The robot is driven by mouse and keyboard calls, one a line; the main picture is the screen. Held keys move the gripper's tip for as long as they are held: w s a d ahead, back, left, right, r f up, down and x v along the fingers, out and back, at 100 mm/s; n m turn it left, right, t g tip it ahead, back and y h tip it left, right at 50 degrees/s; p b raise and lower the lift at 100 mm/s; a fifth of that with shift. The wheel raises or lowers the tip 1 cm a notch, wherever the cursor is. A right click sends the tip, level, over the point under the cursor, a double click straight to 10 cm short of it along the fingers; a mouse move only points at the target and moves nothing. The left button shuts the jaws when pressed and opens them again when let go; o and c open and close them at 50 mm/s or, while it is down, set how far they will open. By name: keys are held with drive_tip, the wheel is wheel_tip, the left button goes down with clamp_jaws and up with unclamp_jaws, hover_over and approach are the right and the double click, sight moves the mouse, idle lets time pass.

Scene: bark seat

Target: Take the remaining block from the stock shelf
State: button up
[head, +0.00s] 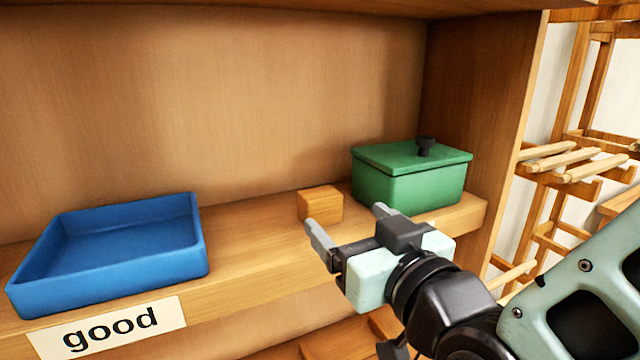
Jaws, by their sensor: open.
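A small wooden block (320,205) sits on the wooden shelf (255,238), between a blue tray and a green box. My gripper (347,222) is open and empty, in front of the block, with its two grey fingers spread and pointing toward the back of the shelf. The left finger overlaps the lower edge of the block's front in the picture. I cannot tell from this view how far the fingers are from the block.
An empty blue tray (203,238) stands at the left, above a label reading "good" (110,328). A green lidded box (412,190) with a black knob stands right of the block, near the shelf's side wall (480,110). A wooden rack (575,160) is at the far right.

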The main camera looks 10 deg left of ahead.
drive_tip(key=p, duration=0.3)
drive_tip(key=shift+r, duration=0.25)
drive_tip(key=p, duration=0.4)
approach(314, 188)
drive_tip(key=x, duration=0.4)
drive_tip(key=shift+r, duration=0.15)
drive_tip(key=p+x, duration=0.3)
drive_tip(key=x, duration=0.2)
drive_tip(key=shift+w+p, duration=0.2)
drive_tip(key=shift+p, duration=0.15)
drive_tip(key=shift+w+a+f, duration=0.2)
drive_tip(key=shift+w+f, duration=0.05)
drive_tip(key=shift+f, duration=0.1)
drive_tip(key=c, duration=1.1)
